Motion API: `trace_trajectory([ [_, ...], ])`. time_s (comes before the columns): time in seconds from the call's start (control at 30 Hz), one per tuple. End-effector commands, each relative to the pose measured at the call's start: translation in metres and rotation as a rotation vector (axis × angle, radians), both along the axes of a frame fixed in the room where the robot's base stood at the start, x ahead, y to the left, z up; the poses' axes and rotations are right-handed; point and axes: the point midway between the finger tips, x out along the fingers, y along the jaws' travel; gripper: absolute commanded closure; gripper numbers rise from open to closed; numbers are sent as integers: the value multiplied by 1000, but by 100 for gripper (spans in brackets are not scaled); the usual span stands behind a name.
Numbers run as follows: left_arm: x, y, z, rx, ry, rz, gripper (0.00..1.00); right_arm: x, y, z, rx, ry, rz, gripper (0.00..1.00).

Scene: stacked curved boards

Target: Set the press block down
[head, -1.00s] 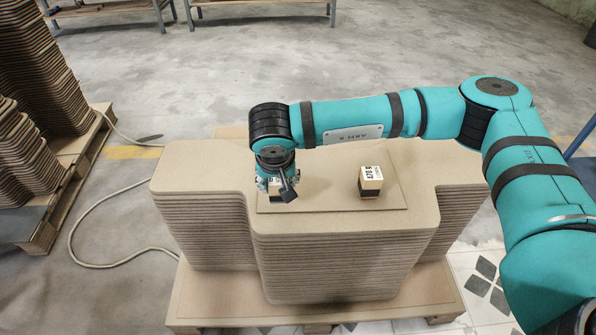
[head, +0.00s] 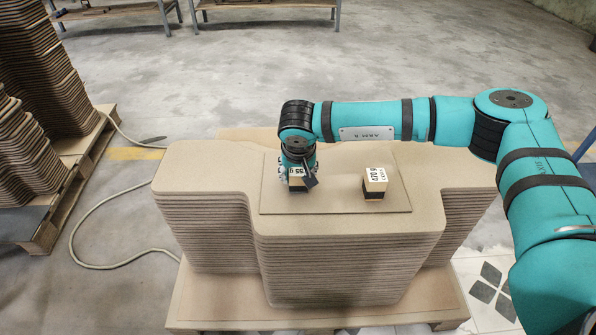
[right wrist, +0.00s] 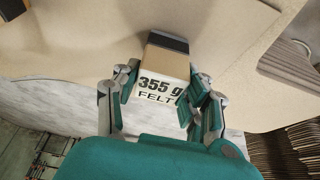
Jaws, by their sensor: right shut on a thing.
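In the head view the held block (head: 296,183) is over the left part of a thin flat board (head: 335,200). I cannot tell whether its base touches the board. My left gripper is out of view.
A second block (head: 375,184), labelled 470 g, stands on the right part of the thin board. The board lies on a stack of curved boards (head: 345,255) on a pallet (head: 220,312). More stacks (head: 35,70) stand at the left. The board between the blocks is clear.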

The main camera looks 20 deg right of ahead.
Motion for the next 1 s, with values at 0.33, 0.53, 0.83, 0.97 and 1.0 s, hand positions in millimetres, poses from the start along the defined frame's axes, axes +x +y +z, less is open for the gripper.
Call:
trace_trajectory([
  [0.33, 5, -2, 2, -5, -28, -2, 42, 1, 1, 1, 2, -5, 1, 100],
  [0.53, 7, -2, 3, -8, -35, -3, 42, 0, 0, -1, 0, 0, 0, 38],
  [0.83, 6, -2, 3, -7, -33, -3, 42, 0, 0, -1, 0, 0, 0, 34],
  [0.97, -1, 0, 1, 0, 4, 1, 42, 0, 0, 3, 1, -1, 0, 34],
  [1.0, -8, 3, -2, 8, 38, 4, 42, -2, 1, 9, 1, -2, 1, 34],
])
